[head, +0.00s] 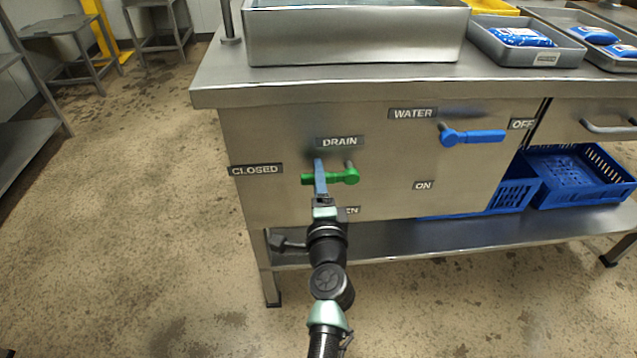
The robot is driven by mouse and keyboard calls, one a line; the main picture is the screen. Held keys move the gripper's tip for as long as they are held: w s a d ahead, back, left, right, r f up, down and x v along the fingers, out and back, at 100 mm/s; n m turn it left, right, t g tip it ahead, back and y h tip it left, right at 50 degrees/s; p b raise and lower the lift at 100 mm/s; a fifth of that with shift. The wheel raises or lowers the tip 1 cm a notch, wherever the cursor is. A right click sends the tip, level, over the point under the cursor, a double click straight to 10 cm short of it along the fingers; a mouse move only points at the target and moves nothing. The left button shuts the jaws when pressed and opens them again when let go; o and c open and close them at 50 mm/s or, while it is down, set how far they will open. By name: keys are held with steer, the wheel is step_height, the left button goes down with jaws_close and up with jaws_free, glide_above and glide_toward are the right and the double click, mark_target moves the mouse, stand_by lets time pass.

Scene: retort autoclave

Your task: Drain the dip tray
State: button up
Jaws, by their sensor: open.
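The green drain handle (345,176) is on the front panel under the "DRAIN" label (339,142). It lies roughly level, its free end to the left, toward the "CLOSED" label (256,169). The lower label, mostly hidden by my arm, shows only "EN" (352,210). My gripper (319,172) is open at the handle's left part, its fingers overlapping it in the picture; I cannot tell whether they touch it. The dip tray (355,38) is the large steel tray on the bench top above; only its front wall and a strip of its inside show.
A blue water handle (472,136) points right toward the "OFF" label (522,124). A steel tray with a blue pouch (521,37) stands right on the bench. Blue crates (575,175) sit on the lower shelf. The floor to the left (130,220) is clear.

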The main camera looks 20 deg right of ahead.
steer(key=shift+w+d, duration=0.1)
steer(key=shift+w, duration=0.25)
jaws_close()
stand_by(1.3)
